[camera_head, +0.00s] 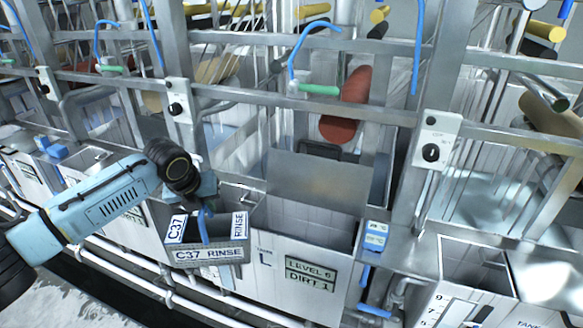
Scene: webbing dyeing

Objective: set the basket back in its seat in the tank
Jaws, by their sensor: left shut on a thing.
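A small grey basket (222,258) with white "C37 RINSE" labels is at the centre-left, in front of the machine's row of tanks. My left gripper (207,207) comes in from the left and is shut on the basket, near a blue strip at its near side. The fingers are partly hidden by the wrist. A tank (262,282) labelled "LEVEL 6 DIRT 1" stands directly behind and to the right of the basket. The basket's seat cannot be made out clearly. My right gripper is not in view.
Steel posts and rails (365,110) with knob boxes (431,152) rise behind the tanks. A red roller (346,104) hangs above. White pipes (120,275) run low along the front. Another open tank (470,285) stands at the right.

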